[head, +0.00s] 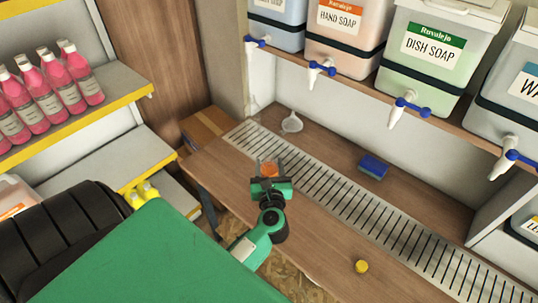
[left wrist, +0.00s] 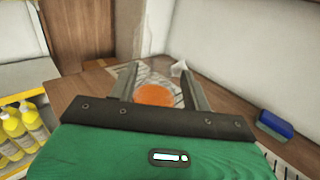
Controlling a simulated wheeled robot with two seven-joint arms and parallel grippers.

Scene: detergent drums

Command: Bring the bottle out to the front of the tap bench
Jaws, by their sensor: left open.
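The tap bench (head: 330,225) is a brown wooden top with a slatted metal drain strip. My left gripper (head: 268,167) is over the bench's left part, near the drain strip. It is open, with its two fingers pointing away from me. A small orange, partly see-through thing (head: 269,170) shows between the fingers; it may be the bottle or its contents. In the left wrist view this orange round (left wrist: 155,95) lies between the two fingers, its lower part hidden by the gripper body. I cannot tell whether the fingers touch it. My right gripper is not in view.
A white funnel (head: 291,123) and a blue sponge (head: 373,166) lie behind the drain strip. A yellow cap (head: 361,266) lies in front of it. Drums with blue-handled taps, such as the dish soap drum (head: 432,55), overhang the bench. Pink bottles (head: 50,95) stand on the left shelf.

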